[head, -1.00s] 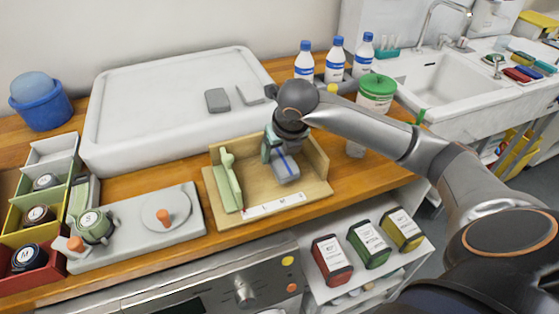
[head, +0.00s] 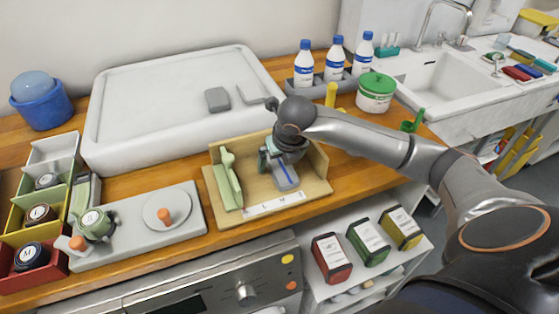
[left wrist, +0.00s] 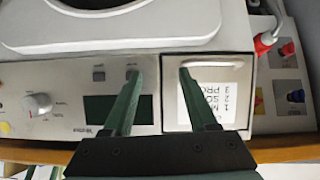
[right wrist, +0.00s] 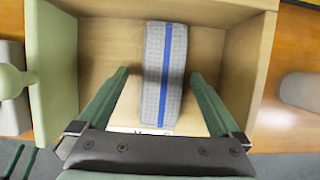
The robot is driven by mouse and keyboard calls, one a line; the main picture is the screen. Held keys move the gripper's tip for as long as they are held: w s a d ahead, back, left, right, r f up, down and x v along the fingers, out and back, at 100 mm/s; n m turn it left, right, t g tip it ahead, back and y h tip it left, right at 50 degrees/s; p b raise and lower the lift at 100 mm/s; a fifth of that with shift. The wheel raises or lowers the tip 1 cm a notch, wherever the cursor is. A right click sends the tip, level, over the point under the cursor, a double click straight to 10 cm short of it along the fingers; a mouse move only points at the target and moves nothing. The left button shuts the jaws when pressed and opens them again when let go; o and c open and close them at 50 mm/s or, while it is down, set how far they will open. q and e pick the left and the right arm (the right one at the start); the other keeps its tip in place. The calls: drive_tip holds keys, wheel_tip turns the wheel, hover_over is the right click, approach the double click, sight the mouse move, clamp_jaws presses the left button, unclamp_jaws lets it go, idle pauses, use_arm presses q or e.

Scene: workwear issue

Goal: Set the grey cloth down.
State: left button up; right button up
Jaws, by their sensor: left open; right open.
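The grey cloth (head: 287,178), folded into a strip with a blue stripe, lies in the open-fronted wooden box (head: 316,190). In the right wrist view the cloth (right wrist: 165,62) runs away from me across the box floor, roughly straight. My right gripper (head: 274,160) is low in the box, over the cloth. In its own wrist view the right gripper (right wrist: 159,76) is open, with one finger on each side of the cloth and gaps between. It partly hides the cloth in the head view. My left gripper (left wrist: 160,72) is open and empty before a machine's front panel.
A green upright piece (head: 231,178) stands at the box's left side, and a white label strip (head: 273,204) lies along its front. Two grey pieces (head: 217,99) lie on the white lid (head: 150,110) behind. Bottles (head: 334,60) and a green-lidded tub (head: 376,92) stand behind my right arm.

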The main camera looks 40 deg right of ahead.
drive_tip(key=shift+r, duration=0.1)
drive_tip(key=v, duration=1.2)
